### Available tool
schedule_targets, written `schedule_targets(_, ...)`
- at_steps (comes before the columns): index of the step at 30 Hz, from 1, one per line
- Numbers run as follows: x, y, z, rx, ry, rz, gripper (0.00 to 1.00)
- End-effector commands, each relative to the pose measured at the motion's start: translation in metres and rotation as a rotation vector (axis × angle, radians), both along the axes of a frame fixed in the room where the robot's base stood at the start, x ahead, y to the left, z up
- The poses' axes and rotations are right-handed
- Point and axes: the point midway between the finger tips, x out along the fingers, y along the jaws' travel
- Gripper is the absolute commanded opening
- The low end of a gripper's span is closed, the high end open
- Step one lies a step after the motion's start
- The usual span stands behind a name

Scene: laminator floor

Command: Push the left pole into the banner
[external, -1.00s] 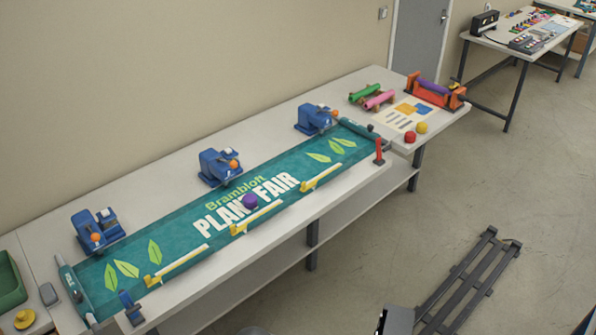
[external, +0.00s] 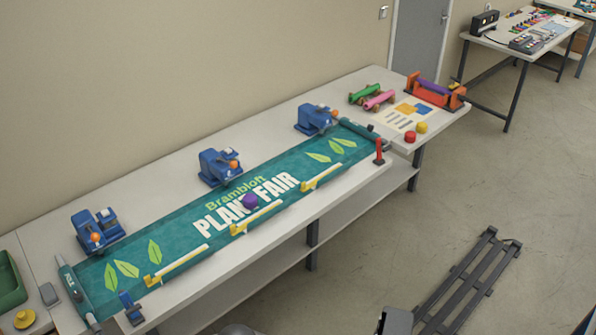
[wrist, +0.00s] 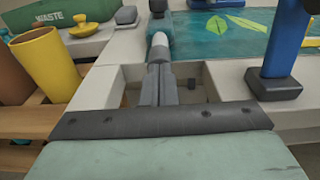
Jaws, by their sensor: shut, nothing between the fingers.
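The teal banner (external: 190,235) with white and yellow-green lettering lies flat along the long table. The left pole (external: 70,283) lies along the banner's left edge. In the wrist view, the left pole's pale rounded near end (wrist: 158,46) points toward me, by the banner's corner (wrist: 210,42). My gripper (wrist: 158,68) is shut and empty, its two grey fingers together and lined up with that end. The fingertips are at or very close to the pole end; I cannot tell whether they touch. My gripper does not show in the external view.
Blue clamps (external: 95,232) stand along the banner's back edge, and yellow-edged bars (external: 178,266) along its front. A blue post (wrist: 280,50) stands right of my fingers. A yellow cup (wrist: 45,62) and green waste bin (wrist: 62,18) are at left.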

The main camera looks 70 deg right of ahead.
Motion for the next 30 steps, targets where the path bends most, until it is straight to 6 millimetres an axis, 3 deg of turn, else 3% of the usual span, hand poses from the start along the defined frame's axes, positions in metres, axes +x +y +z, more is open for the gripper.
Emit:
schedule_targets(13, 0.005, -0.002, 0.0, -0.001, 0.0, 0.0, 0.0)
schedule_targets(21, 0.04, -0.021, 0.001, -0.002, 0.0, -0.001, 0.0)
schedule_targets(30, 0.045, -0.024, 0.002, -0.002, -0.004, 0.001, 0.0)
